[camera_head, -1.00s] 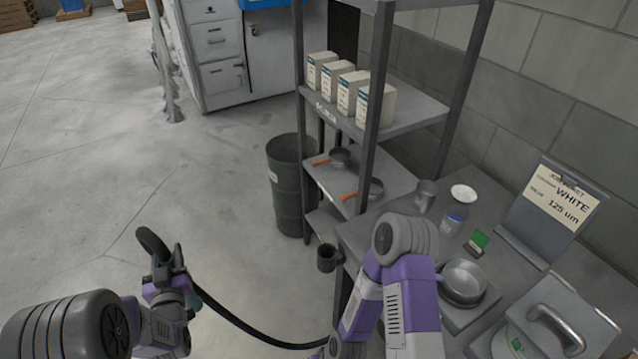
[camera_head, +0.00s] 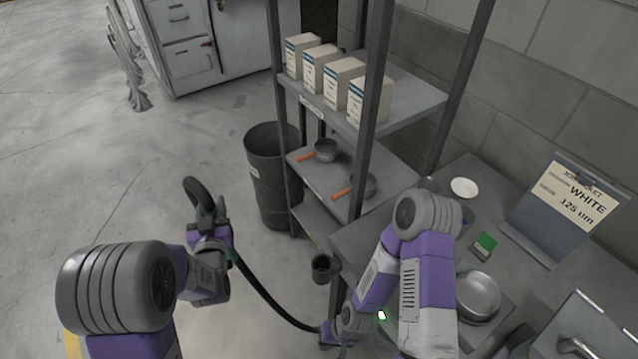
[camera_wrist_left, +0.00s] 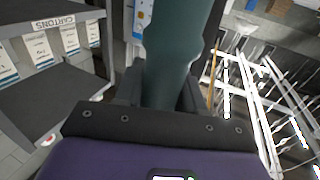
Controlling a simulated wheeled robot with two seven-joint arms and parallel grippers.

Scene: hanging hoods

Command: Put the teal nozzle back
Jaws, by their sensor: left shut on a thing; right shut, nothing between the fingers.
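The teal nozzle (camera_wrist_left: 178,60) fills the middle of the left wrist view, between my left fingers. My left gripper (camera_head: 212,228) is shut on it, in front of the grey bin in the head view. There the gripper mostly hides the nozzle. A black hose (camera_head: 265,290) runs from it down to the right. A dark round cup-shaped holder (camera_head: 322,267) is fixed near the front corner of the bench, right of and below my left gripper and apart from it. My right gripper (camera_head: 330,336) is shut and empty low in the picture, near the hose; its fingers are hardly visible.
A shelf rack (camera_head: 372,90) holds white cartons (camera_head: 342,80) above and orange-handled pans (camera_head: 325,150) below. A grey bin (camera_head: 270,180) stands left of it. The bench (camera_head: 365,225) carries a metal bowl (camera_head: 478,295) and a sign (camera_head: 570,200). Floor at left is open.

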